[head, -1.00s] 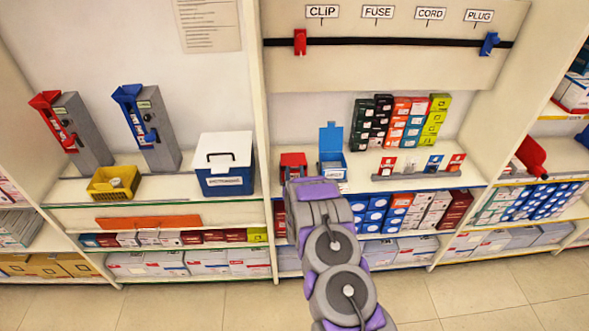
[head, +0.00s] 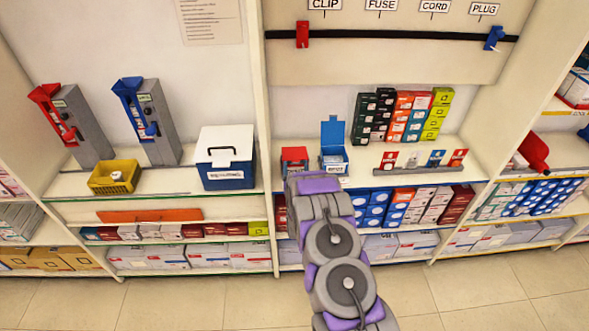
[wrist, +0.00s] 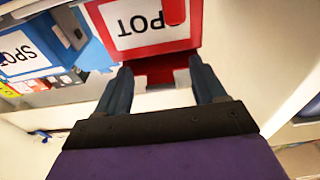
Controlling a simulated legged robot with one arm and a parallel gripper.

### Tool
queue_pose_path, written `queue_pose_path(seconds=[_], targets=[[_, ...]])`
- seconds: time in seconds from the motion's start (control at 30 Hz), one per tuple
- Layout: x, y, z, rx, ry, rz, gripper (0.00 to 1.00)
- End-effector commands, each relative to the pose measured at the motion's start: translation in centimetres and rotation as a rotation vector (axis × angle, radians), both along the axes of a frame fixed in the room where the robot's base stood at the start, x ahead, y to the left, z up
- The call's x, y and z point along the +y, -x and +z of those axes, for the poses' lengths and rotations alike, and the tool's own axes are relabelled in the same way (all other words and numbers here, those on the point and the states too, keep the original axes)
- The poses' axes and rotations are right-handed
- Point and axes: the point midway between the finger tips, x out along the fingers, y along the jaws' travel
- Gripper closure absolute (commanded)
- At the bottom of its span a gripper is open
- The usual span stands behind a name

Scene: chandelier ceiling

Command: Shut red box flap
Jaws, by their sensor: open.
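The red box (head: 294,155) stands on the middle shelf, left of a blue box (head: 334,160) whose flap stands upright. My arm partly covers the red box's lower part in the head view. The wrist view shows a red part with a white label reading SPOT (wrist: 137,20), upside down, and a darker red part below it. I cannot tell how far the red flap is open. My gripper (wrist: 160,72) is open, its two dark fingers apart, with the darker red part between them in the picture. Contact is unclear. The fingertips are hidden in the head view.
The blue box (wrist: 28,50) is close by at left in the wrist view. A blue-and-white cooler (head: 226,160) stands left of a shelf upright (head: 260,110). Stacked small boxes (head: 405,115) and a row of cards (head: 425,163) are to the right.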

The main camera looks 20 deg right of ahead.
Motion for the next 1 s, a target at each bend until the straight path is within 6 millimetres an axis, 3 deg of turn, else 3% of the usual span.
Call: queue_pose_path(seconds=[0.63, 0.77, 1.0], targets=[[0.2, 0.5, 0.0, 0.000, 0.000, 0.001, 0.30], [0.7, 1.9, -0.2, 0.003, -0.001, 0.002, 0.30], [1.9, 6.3, -0.9, 0.007, -0.002, 0.002, 0.30]])
